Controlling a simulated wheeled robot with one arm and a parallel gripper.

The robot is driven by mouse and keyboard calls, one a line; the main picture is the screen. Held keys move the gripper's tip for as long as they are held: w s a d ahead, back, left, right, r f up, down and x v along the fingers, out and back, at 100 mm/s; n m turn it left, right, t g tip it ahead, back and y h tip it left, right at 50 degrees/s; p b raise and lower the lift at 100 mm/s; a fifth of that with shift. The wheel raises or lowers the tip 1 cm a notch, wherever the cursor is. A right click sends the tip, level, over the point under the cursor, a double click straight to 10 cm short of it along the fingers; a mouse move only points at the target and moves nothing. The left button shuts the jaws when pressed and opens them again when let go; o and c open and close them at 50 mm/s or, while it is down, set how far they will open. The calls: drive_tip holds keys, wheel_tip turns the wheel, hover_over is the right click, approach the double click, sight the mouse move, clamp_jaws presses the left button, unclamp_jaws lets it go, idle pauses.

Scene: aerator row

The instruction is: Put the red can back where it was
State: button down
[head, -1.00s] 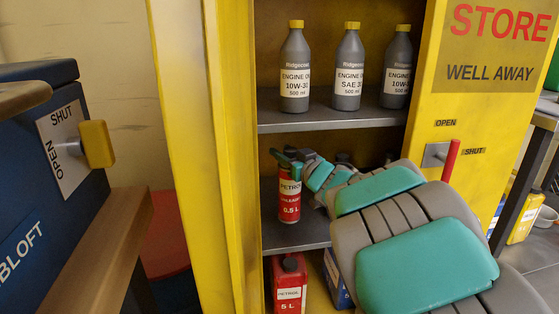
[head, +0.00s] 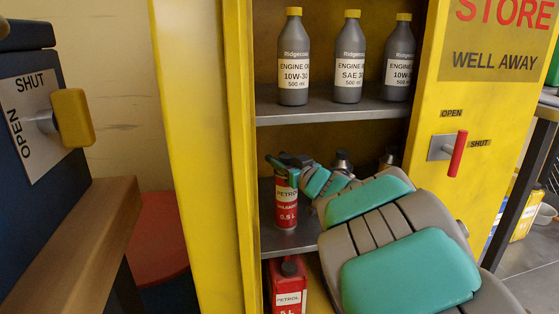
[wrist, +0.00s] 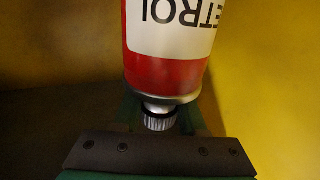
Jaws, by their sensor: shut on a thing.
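A small red can (head: 286,208) with a white label reading PETROL and 0.5 L is upright at the left of the middle shelf (head: 297,238) in the yellow cabinet. I cannot tell whether its base touches the shelf. My gripper (head: 286,164) is shut on its top end, with my arm reaching in from the right. In the wrist view, the red can (wrist: 165,75) appears upside down, its grey cap between my green fingers. My arm hides much of the middle shelf.
Several grey oil bottles (head: 349,62) stand on the upper shelf (head: 335,112). A red 5 L petrol can (head: 288,285) is below. The cabinet's yellow left side (head: 205,150) is close to the held can. Dark-capped containers (head: 342,160) stand behind my arm.

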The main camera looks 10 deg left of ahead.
drive_tip(key=shift+c, duration=2.4)
unclamp_jaws()
drive_tip(key=p+v, duration=0.1)
drive_tip(key=v, duration=1.1)
drive_tip(key=shift+r, duration=0.15)
